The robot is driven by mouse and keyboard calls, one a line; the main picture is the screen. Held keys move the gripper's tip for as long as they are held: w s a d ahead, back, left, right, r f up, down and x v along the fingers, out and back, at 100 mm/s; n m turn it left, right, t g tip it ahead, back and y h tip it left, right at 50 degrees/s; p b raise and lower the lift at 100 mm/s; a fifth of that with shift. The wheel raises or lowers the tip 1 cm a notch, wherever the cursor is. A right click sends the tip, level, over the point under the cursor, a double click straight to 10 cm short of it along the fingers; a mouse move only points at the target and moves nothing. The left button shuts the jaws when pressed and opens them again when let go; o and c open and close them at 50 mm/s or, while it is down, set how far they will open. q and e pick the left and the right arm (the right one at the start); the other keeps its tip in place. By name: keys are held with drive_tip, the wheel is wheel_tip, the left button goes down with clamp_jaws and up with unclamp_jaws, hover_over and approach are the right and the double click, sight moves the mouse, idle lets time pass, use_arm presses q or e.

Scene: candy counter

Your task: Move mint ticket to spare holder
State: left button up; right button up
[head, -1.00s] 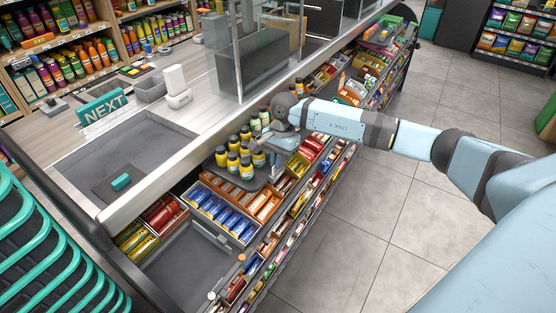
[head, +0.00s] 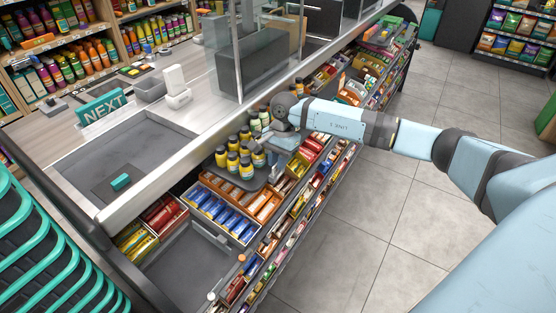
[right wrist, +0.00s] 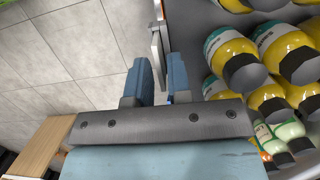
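My right gripper (head: 262,147) is at the front edge of the candy rack, beside a grey shelf of yellow bottles with dark caps (head: 247,171). In the right wrist view its two blue fingers (right wrist: 160,82) are apart. A thin pale plate with a grey edge (right wrist: 157,45) stands upright between and just beyond the fingertips, near the shelf edge. I cannot tell whether the fingers touch it, or whether it is a ticket or a holder. I cannot make out a mint ticket or the spare holder. My left gripper is not in view.
Bottles (right wrist: 265,50) crowd the right of the wrist view. Trays of blue packs (head: 220,212) and an empty grey bay (head: 187,270) lie below the counter (head: 165,165). A small teal block (head: 121,182) lies in the counter recess. Open floor (head: 375,220) is to the right.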

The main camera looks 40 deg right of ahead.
idle(0.5)
drive_tip(key=shift+r+p, duration=0.45)
drive_tip(key=shift+r, duration=0.55)
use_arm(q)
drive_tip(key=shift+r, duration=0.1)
use_arm(e)
drive_tip(key=o, duration=0.6)
drive_tip(key=shift+c, duration=0.2)
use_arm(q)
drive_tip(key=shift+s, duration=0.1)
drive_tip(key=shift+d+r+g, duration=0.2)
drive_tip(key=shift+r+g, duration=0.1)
use_arm(e)
wheel_tip(320, 180, up, 14)
drive_tip(key=w+d, duration=0.1)
drive_tip(key=d, duration=0.1)
drive_tip(key=shift+d+f, duration=0.25)
drive_tip(key=shift+d, duration=0.05)
